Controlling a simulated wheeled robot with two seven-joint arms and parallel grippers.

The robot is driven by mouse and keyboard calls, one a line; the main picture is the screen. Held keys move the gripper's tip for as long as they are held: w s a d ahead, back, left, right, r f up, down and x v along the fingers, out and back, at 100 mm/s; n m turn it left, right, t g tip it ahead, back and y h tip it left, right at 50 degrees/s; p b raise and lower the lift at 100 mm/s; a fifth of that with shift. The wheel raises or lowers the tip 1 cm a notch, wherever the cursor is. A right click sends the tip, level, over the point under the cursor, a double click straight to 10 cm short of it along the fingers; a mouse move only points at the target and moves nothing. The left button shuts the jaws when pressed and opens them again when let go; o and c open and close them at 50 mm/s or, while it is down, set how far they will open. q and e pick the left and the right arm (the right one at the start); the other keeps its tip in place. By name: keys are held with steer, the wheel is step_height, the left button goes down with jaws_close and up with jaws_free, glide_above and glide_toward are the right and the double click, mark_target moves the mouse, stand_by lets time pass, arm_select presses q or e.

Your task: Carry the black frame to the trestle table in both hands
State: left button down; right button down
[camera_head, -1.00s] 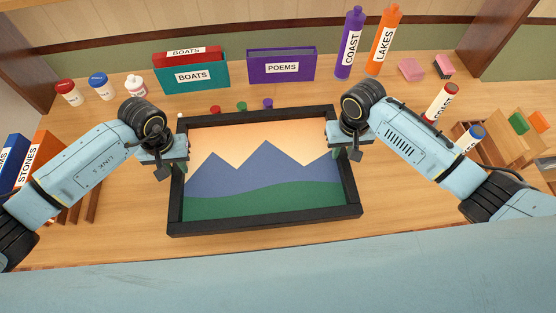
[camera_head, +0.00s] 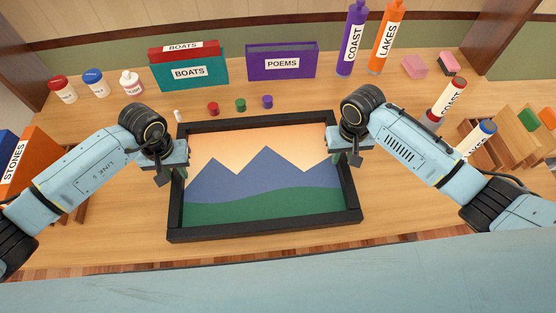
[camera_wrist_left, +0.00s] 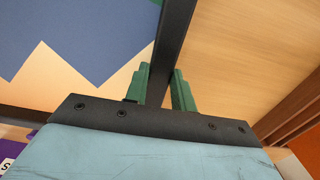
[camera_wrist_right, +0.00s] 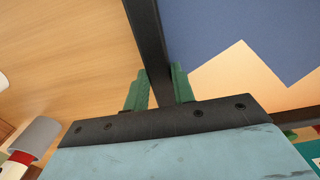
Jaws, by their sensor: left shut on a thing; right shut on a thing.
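The black frame (camera_head: 265,228) holds a picture of blue mountains, green ground and an orange sky, and lies flat in front of me over the wooden table top (camera_head: 300,250). My left gripper (camera_head: 172,168) is shut on its left rail; the rail (camera_wrist_left: 173,40) runs between the green fingers in the left wrist view. My right gripper (camera_head: 345,157) is shut on its right rail; the rail (camera_wrist_right: 148,40) runs between the fingers in the right wrist view. I cannot tell how high the frame is above the wood.
Behind the frame stand a teal BOATS box (camera_head: 190,75), a purple POEMS box (camera_head: 282,63), purple (camera_head: 352,40) and orange (camera_head: 386,38) bottles, and small red, green and purple pieces. Orange STONES (camera_head: 30,160) is left; a wooden rack (camera_head: 490,150) is right. Floor (camera_head: 120,277) shows at the front edge.

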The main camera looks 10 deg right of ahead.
arm_select(q)
steer(key=c, duration=1.6)
jaws_free()
steer(key=shift+f, duration=0.15)
arm_select(e)
steer(key=c, duration=1.6)
jaws_free()
steer(key=shift+f, duration=0.2)
arm_select(q)
steer(key=o, duration=0.4)
arm_select(e)
steer(key=o, duration=0.4)
steer(key=shift+r, duration=0.1)
arm_select(q)
steer(key=shift+o, duration=0.2)
arm_select(e)
steer(key=shift+o, duration=0.2)
steer(key=shift+r, duration=0.1)
arm_select(q)
step_height(320, 180, up, 12)
arm_select(e)
step_height(320, 180, up, 12)
arm_select(q)
steer(key=shift+s, duration=0.1)
arm_select(e)
steer(key=shift+s, duration=0.1)
